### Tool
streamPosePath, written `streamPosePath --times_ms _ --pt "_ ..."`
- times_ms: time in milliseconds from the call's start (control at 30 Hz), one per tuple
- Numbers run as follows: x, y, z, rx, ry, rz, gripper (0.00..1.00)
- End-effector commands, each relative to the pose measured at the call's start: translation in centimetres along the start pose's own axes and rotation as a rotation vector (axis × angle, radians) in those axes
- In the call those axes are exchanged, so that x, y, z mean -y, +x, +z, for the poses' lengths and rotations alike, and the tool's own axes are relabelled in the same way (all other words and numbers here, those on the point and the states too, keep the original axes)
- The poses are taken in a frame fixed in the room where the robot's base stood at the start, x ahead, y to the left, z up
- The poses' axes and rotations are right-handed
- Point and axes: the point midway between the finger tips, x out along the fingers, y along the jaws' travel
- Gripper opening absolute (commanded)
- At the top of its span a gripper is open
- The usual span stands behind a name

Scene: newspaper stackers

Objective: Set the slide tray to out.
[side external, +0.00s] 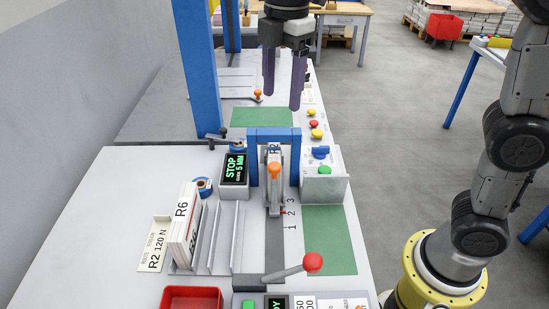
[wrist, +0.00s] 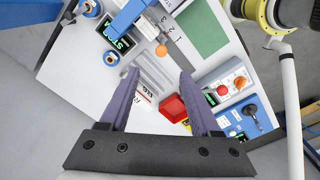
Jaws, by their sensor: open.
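No part is labelled as the slide tray, so I cannot tell for certain which it is. A grey sliding piece with an orange knob (side external: 274,169) sits in a dark track beside the marks 1, 2 and 3, under a blue frame (side external: 273,132). The orange knob also shows in the wrist view (wrist: 161,50). My gripper (side external: 282,100) has purple fingers, open and empty, pointing down above and behind the blue frame in the side view. In the wrist view my gripper (wrist: 158,72) shows its fingers wide apart with nothing between them.
A lever with a red ball (side external: 313,262) crosses the near end of the track. A display reading STOP (side external: 235,169) stands left of the frame and a button box (side external: 323,183) right. A rack holds cards marked R6 (side external: 182,220). A red bin (side external: 192,298) is at the front.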

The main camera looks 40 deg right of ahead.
Motion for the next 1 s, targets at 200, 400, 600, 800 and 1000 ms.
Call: streamPosePath --times_ms 200,400,600,800,1000 --pt "-0.2 2.2 -1.5 0.015 -0.032 -0.043 0.64" --pt "0.0 4.8 -1.3 0.016 -0.030 -0.044 0.64" --pt "0.2 8.8 -1.3 0.016 -0.029 -0.045 0.64" --pt "0.3 12.5 -1.2 0.016 -0.029 -0.045 0.64" --pt "0.3 14.8 -1.2 0.015 -0.029 -0.041 0.64"
